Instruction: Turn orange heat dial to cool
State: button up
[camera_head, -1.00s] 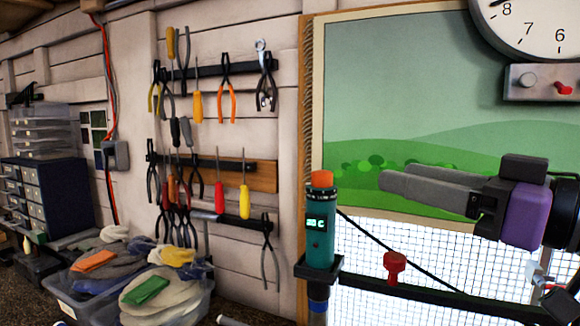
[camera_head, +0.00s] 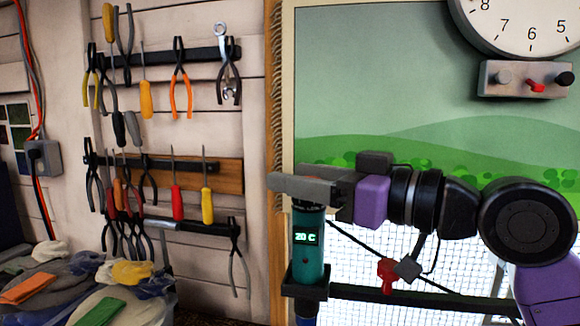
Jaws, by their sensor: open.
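The teal heat tool (camera_head: 309,262) stands upright in a black holder (camera_head: 303,287) in the head view. Its small lit display (camera_head: 307,237) reads "20 C". Its orange dial is hidden behind my gripper's grey fingers. My gripper (camera_head: 280,184) reaches in from the right, level, at the top of the tool. The jaws are open, one finger largely overlapping the other. I cannot tell whether the fingers touch the dial.
A black rail (camera_head: 420,295) with a red clamp (camera_head: 387,276) runs right from the holder, below my arm. Wire mesh (camera_head: 350,262) is behind. Pliers and screwdrivers hang on the left wall; a bin of gloves (camera_head: 90,285) sits lower left.

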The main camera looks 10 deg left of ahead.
jog(key=shift+x, duration=0.85)
grip_shut()
jog(key=shift+g, duration=0.3)
jog(key=n+g, duration=0.3)
jog(key=g, duration=0.1)
jog(key=s+n+g+b, duration=0.1)
jog(key=n+g, duration=0.1)
jog(key=g, duration=0.2)
jog(key=s+n+g, duration=0.1)
jog(key=n+g, duration=0.2)
jog(key=g, duration=0.1)
jog(key=shift+s+r+n+g+y, duration=0.1)
jog(key=shift+n+g+y, duration=0.2)
jog(key=shift+g, duration=0.3)
